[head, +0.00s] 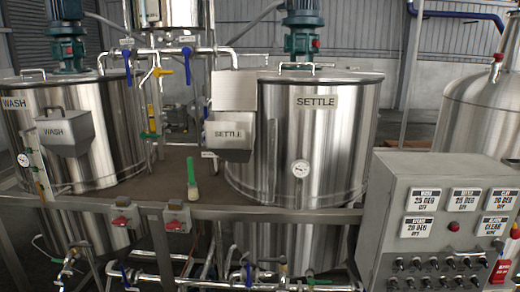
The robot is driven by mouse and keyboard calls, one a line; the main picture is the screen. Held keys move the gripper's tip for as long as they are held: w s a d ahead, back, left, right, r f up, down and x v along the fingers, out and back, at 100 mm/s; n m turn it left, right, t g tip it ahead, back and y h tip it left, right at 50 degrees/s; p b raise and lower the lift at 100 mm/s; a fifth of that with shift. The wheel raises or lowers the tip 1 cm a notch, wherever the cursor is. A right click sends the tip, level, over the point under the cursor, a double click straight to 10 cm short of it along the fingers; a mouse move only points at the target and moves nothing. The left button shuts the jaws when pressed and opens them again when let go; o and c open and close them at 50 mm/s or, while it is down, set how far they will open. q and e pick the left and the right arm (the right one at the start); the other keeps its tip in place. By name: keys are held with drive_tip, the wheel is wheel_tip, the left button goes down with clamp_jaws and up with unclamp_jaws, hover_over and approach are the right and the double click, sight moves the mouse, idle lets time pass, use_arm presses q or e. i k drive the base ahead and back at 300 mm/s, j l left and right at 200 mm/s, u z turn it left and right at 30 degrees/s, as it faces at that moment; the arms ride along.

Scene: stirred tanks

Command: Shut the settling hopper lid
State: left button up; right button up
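The settling hopper (228,153) is a small steel box labelled SETTLE, on the left side of the large steel SETTLE tank (330,140). Its lid (235,88) is a flat, plain steel plate standing up above the back of the hopper, so the hopper is open. The inside of the hopper is mostly hidden from this angle. Neither of my grippers shows in the head view.
A WASH tank (105,130) with its own hopper (66,135) stands at the left. Pipes and valves with blue and yellow handles (187,65) rise between the tanks. A control panel (395,205) stands at front right. A green-handled tool (192,175) stands on the deck.

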sight(232, 91)
drive_tip(key=i, duration=0.9)
drive_tip(key=l+z, duration=0.05)
drive_tip(key=l, duration=0.05)
